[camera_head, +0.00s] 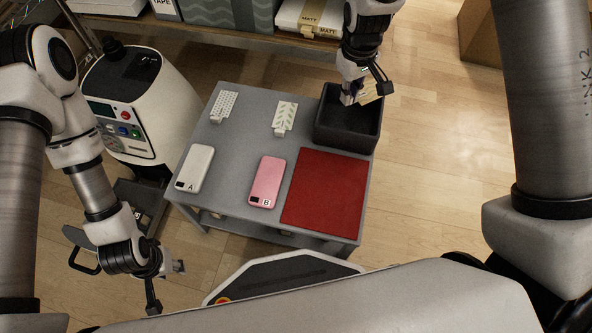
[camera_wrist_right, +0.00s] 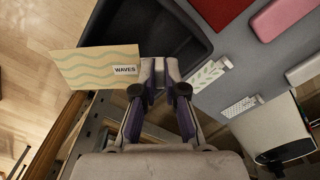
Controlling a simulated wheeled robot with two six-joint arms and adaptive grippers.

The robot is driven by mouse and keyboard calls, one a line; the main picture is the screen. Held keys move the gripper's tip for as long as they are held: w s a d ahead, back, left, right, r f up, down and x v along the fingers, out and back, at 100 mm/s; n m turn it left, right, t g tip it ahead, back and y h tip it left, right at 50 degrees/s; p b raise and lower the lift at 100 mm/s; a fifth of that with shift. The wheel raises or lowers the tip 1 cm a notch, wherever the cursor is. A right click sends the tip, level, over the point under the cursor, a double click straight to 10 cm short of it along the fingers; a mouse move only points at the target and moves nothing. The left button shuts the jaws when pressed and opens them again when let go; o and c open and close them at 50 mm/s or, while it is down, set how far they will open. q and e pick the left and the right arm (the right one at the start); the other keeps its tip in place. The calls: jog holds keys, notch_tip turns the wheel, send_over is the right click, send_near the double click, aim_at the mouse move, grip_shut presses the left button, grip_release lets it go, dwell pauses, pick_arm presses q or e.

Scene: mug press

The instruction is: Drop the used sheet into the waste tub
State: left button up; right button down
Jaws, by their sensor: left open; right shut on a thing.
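The used sheet is cream with pale green waves and a WAVES label (camera_wrist_right: 97,68); in the head view it is a small tan patch (camera_head: 372,92). My right gripper (camera_wrist_right: 159,88) is shut on its edge. In the head view this gripper (camera_head: 360,92) is at the far side of the black waste tub (camera_head: 347,137), with the sheet over the tub's far right part. The tub's dark wall (camera_wrist_right: 185,30) lies behind the sheet in the wrist view. My left gripper (camera_head: 168,284) is open and empty, low at the left, away from the table.
The grey table (camera_head: 228,148) bears white phone case A (camera_head: 195,166), pink phone case B (camera_head: 267,180), a red mat (camera_head: 325,190) and two patterned sheets with tabs, dotted (camera_head: 224,104) and leafy (camera_head: 286,116). A white machine (camera_head: 150,105) stands left; a shelf with boxes (camera_head: 310,15) runs behind.

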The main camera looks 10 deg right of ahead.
notch_tip(320, 180, down, 5)
jog(key=b, duration=0.6)
jog(key=shift+f, duration=0.2)
jog(key=shift+r, duration=0.1)
jog(key=c, duration=1.2)
grip_release()
notch_tip(320, 180, up, 12)
